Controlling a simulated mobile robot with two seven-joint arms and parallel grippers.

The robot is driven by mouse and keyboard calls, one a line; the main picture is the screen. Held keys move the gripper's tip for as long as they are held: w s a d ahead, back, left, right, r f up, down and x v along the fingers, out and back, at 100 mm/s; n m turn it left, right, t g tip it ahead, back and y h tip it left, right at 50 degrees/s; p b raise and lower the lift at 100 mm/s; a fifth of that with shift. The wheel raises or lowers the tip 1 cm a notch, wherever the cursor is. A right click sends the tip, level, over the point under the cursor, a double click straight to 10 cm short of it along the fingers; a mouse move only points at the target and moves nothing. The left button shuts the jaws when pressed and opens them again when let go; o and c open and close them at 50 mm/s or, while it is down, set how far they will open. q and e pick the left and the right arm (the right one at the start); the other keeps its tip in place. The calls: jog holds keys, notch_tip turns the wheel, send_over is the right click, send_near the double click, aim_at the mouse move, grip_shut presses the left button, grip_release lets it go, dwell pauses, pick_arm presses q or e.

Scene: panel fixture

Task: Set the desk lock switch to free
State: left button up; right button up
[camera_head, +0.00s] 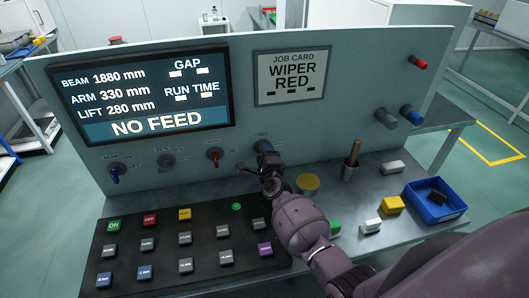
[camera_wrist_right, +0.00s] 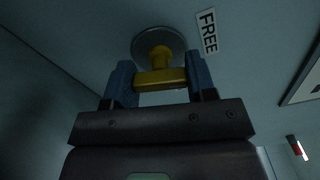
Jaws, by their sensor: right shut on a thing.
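The desk lock switch is a yellow handle (camera_wrist_right: 160,78) on a round grey disc (camera_wrist_right: 142,45) on the panel, seen in the right wrist view. A white label reading FREE (camera_wrist_right: 208,32) is to the right of the disc. My right gripper (camera_wrist_right: 160,80) is shut on the yellow handle, with one blue finger on each side. In the head view my right gripper (camera_head: 264,150) is at the panel's lower row of switches and hides the handle. The small label above it is too small to read. My left gripper is not in view.
The upright panel (camera_head: 330,140) carries a screen (camera_head: 145,95) reading NO FEED and a job card (camera_head: 291,76). Small switches (camera_head: 214,155) sit left of my gripper. A button board (camera_head: 200,225) lies below.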

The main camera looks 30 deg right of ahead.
jog(key=shift+n+p, duration=0.3)
jog(key=shift+n, duration=1.2)
jog(key=o, duration=0.9)
jog(key=shift+o, duration=0.2)
jog(key=v, duration=1.1)
jog(key=shift+w, duration=0.1)
jog(key=shift+f, duration=0.15)
